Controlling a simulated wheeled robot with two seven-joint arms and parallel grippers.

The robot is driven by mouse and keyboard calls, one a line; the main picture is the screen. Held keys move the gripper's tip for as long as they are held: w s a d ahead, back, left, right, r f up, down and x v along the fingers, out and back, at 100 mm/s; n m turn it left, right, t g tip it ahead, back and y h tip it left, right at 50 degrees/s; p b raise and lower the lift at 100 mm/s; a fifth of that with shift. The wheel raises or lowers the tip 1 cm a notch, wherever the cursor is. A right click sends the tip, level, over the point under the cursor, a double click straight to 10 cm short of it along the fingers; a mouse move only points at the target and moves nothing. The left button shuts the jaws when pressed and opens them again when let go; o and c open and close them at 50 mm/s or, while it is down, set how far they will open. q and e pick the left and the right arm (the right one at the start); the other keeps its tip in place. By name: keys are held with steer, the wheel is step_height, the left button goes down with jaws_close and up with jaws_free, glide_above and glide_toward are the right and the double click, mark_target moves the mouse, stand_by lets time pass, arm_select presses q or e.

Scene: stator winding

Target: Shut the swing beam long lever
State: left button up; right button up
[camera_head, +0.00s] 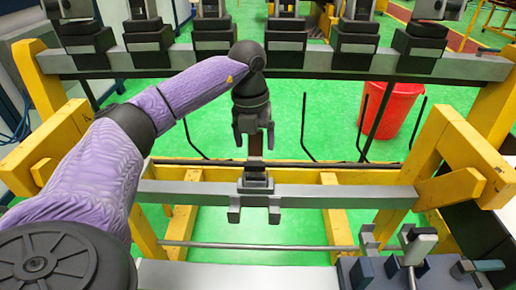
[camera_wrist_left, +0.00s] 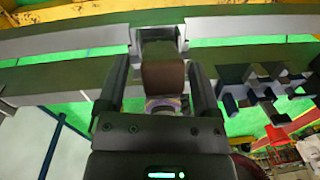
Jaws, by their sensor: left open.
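The grey swing beam (camera_head: 330,196) runs level across the yellow frame in the head view. A dark clamp block (camera_head: 256,180) sits at its middle, and a dark brown upright piece (camera_head: 255,147) stands just behind it, perhaps the lever. My left gripper (camera_head: 254,146) hangs over this piece, fingers pointing down. In the left wrist view, the brown piece (camera_wrist_left: 163,77) lies between the two open fingers of the left gripper (camera_wrist_left: 159,75), with gaps at both sides. I cannot tell how far it reaches into the jaws. My right gripper is out of view.
A rear beam (camera_head: 300,63) carries several dark fixtures. A red bin (camera_head: 392,112) stands on the green floor at right. A handle with a pale grip (camera_head: 418,245) and a green-knobbed lever (camera_head: 487,265) are at front right. Thin black hooks rise behind the swing beam.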

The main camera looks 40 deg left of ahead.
arm_select(q)
step_height(320, 180, down, 2)
steer(key=shift+d, duration=0.1)
steer(key=shift+c, duration=0.2)
jaws_close()
